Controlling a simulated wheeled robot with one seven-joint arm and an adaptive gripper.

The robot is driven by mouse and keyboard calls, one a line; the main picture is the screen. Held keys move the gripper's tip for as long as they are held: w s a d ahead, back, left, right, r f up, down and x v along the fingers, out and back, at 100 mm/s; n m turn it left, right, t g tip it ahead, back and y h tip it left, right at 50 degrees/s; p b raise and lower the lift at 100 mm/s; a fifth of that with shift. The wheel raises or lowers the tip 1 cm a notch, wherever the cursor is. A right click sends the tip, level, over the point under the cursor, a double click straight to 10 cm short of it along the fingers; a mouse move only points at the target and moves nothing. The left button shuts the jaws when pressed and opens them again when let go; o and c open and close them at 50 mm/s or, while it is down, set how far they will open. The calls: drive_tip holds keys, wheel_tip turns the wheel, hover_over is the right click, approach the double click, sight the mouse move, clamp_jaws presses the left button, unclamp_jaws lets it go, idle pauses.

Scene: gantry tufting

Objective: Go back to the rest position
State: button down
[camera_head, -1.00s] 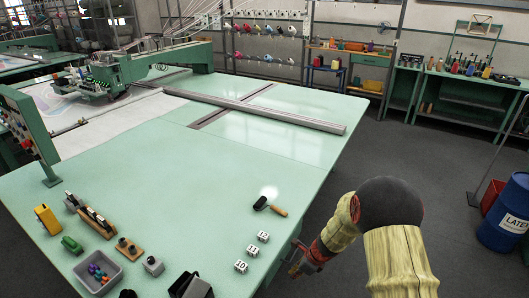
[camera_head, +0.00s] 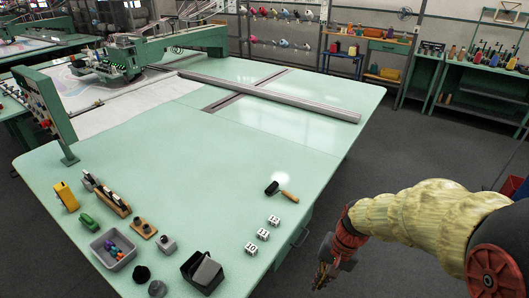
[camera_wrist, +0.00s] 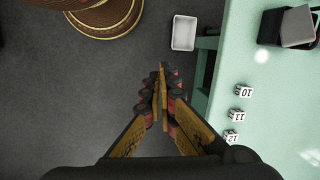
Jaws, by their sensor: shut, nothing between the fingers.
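My gripper (camera_head: 324,274) hangs beside the right edge of the green table (camera_head: 200,130) in the head view, over the dark floor. My arm reaches it from the right edge of the picture. In the wrist view my gripper (camera_wrist: 161,70) has its fingertips together with nothing between them. The floor lies below the fingers there, and the table (camera_wrist: 225,80) is to their right.
Number cubes (camera_head: 263,235) and a brush with a wooden handle (camera_head: 281,191) lie near the table's right edge. A black box (camera_head: 202,272) and a grey bin (camera_head: 113,249) stand at the front. A white tray (camera_wrist: 185,33) is beside the table. Floor right of the table is open.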

drive_tip(key=s+d+r+n+t+h, duration=0.1)
drive_tip(key=s+r, duration=0.4)
drive_tip(key=r, duration=0.5)
drive_tip(key=s+d+r+n+t+h, duration=0.1)
drive_tip(key=s+r+n+t, duration=0.3)
drive_tip(key=r, duration=0.6)
drive_tip(key=shift+s+d+r+t+h, duration=0.35)
drive_tip(key=shift+s+d+t, duration=0.3)
drive_tip(key=shift+s, duration=0.55)
